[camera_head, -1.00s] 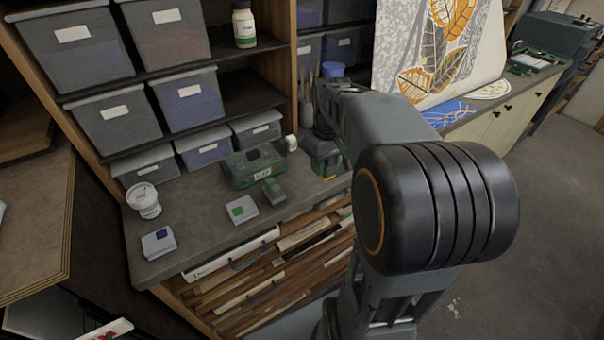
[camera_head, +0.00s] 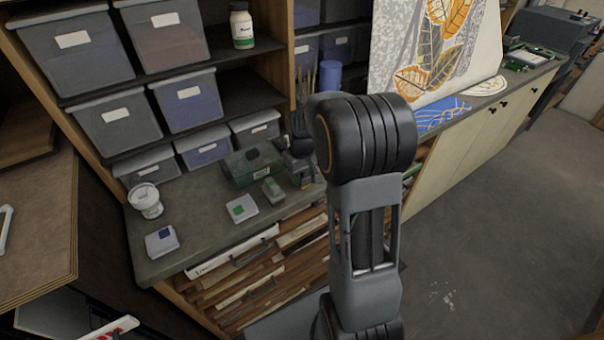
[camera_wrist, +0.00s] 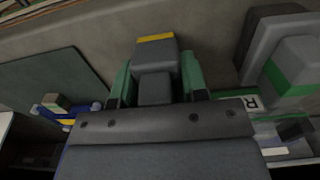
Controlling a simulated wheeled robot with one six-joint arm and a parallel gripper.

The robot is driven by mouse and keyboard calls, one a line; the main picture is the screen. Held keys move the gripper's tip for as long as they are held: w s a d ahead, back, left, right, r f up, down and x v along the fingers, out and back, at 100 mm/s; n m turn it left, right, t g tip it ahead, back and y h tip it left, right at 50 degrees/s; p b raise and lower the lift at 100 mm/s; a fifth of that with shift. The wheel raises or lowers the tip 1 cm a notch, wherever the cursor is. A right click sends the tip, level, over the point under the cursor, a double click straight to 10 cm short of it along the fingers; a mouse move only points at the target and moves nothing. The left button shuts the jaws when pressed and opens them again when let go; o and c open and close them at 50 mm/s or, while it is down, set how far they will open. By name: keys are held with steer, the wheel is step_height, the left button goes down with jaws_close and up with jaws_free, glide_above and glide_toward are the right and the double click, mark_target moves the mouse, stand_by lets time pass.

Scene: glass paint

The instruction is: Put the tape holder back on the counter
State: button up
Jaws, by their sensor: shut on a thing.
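My gripper (camera_head: 302,172) is over the right part of the shelf counter (camera_head: 195,210), low near its front edge. In the wrist view my gripper (camera_wrist: 157,82) is shut on a dark grey block with a yellow stripe at its end, which I take for the tape holder (camera_wrist: 156,58). Green finger pads press on both its sides. In the head view the held thing is mostly hidden by my wrist and fingers. I cannot tell whether it touches the counter.
A dark green case (camera_head: 250,166) and a small grey-green block (camera_head: 272,190) stand just left of my gripper. A green-labelled box (camera_head: 242,208), a blue-labelled box (camera_head: 161,241) and a white tub (camera_head: 146,200) stand further left. Grey bins (camera_head: 188,101) fill the shelves above.

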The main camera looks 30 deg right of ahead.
steer(key=shift+f, duration=0.15)
steer(key=shift+f, duration=0.1)
steer(key=o, duration=0.9)
step_height(320, 180, up, 12)
steer(key=shift+f+b, duration=0.1)
steer(key=shift+b, duration=0.4)
steer(key=s+a+t, duration=0.2)
steer(key=s+a, duration=0.2)
steer(key=s, duration=0.4)
steer(key=s+a+m+t, duration=0.1)
steer(key=s+a+t, duration=0.1)
steer(key=s+a, duration=0.3)
steer(key=s, duration=0.3)
steer(key=shift+a+f+t, duration=0.15)
steer(key=shift+a+t, duration=0.05)
steer(key=shift+t, duration=0.1)
